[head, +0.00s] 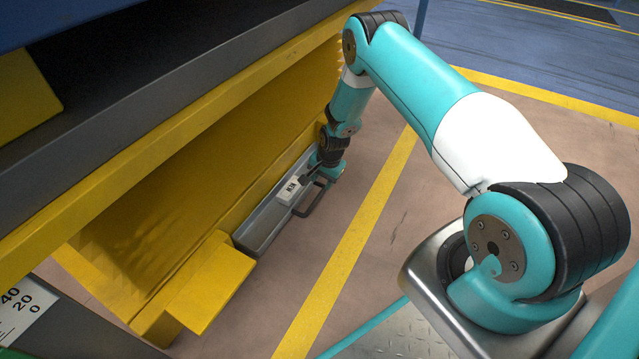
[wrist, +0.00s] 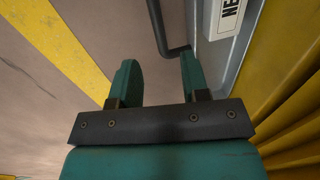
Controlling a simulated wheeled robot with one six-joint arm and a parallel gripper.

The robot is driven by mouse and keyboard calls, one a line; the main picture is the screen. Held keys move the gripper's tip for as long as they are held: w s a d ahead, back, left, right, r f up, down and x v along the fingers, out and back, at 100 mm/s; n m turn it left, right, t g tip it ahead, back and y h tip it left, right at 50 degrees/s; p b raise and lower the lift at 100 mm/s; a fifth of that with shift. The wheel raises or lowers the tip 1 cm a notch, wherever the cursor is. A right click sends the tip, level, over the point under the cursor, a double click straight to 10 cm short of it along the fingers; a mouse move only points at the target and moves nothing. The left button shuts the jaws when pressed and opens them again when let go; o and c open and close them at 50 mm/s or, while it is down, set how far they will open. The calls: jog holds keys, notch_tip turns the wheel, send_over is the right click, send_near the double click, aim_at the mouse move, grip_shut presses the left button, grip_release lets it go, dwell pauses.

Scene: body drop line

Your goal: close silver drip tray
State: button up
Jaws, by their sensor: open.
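The silver drip tray (head: 262,228) sticks out from under the yellow machine frame, low near the floor. It has a black bar handle (head: 311,199) on its front and a white label (head: 290,190). In the wrist view the tray's grey front (wrist: 233,55) is at the right, with the handle (wrist: 163,30) beyond the fingers. My gripper (head: 335,173) is at the far end of the tray in the head view. In the wrist view my gripper (wrist: 160,75) is open, with nothing seen between its two teal fingers. The right finger is close to the tray front; whether they touch cannot be told.
The yellow frame (head: 190,150) overhangs the tray on the left. A yellow block (head: 208,290) stands by the tray's near end. A yellow floor line (head: 345,265) runs along the right, with clear brown floor around it.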

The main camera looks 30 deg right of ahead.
notch_tip(320, 180, up, 9)
jog(key=s+p, duration=0.1)
jog(key=p, duration=0.3)
jog(key=shift+s+d+r, duration=0.15)
jog(key=shift+s+d, duration=0.15)
jog(key=shift+d, duration=0.1)
